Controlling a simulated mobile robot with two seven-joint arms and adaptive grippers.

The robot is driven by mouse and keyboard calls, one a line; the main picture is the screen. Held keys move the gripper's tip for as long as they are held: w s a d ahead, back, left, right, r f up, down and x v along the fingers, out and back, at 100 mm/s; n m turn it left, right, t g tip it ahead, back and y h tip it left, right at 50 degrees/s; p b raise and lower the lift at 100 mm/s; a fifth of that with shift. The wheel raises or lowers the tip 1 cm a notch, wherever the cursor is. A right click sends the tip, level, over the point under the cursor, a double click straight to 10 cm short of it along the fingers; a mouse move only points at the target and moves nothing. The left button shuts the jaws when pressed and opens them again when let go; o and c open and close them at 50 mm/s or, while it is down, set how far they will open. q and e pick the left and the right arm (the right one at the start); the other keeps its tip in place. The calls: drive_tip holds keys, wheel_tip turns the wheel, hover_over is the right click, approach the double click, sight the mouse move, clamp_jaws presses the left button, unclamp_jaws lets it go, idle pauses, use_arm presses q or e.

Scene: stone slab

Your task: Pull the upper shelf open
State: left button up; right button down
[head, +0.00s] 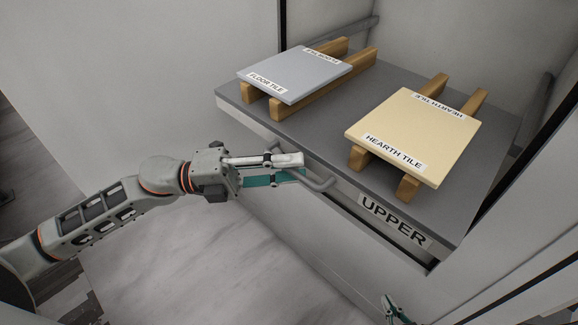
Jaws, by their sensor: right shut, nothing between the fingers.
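The upper shelf (300,126) is a dark grey slab with a pale front edge and an "UPPER" label (393,220). Its front part appears to stand out past the dark frame edges of the bay. A grey bar handle (322,184) is on its front face. My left gripper (303,167) is at this handle, with its fingertips overlapping the bar. The fingers hide part of the bar, so I cannot tell whether they grip it. My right gripper (393,304) shows only partly at the bottom edge, shut and empty, well below the shelf.
A grey floor tile (294,75) and a cream hearth tile (415,130) lie on wooden rails (357,158) on the shelf. White wall panels (160,70) stand at left and right. The pale floor (210,260) in front of the shelf looks clear.

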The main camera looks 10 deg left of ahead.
use_arm(q)
drive_tip(key=v, duration=1.2)
idle(0.4)
drive_tip(key=w+f+n+t+y, duration=0.2)
drive_tip(key=f+n+t+y, duration=0.35)
drive_tip(key=f+n, duration=0.45)
drive_tip(key=w+f+n+t+y, duration=0.3)
drive_tip(key=f+n+t+y, duration=0.3)
drive_tip(key=n, duration=0.6)
drive_tip(key=s+f+n+g+y, duration=0.2)
drive_tip(key=s+f+n, duration=0.2)
drive_tip(key=f, duration=0.5)
drive_tip(key=s+f+n+g+y, duration=0.2)
drive_tip(key=s+f+n, duration=0.3)
drive_tip(key=f, duration=0.5)
drive_tip(key=s+a+y, duration=0.1)
drive_tip(key=s, duration=0.1)
drive_tip(key=shift+s+f, duration=0.15)
drive_tip(key=shift+s, duration=0.2)
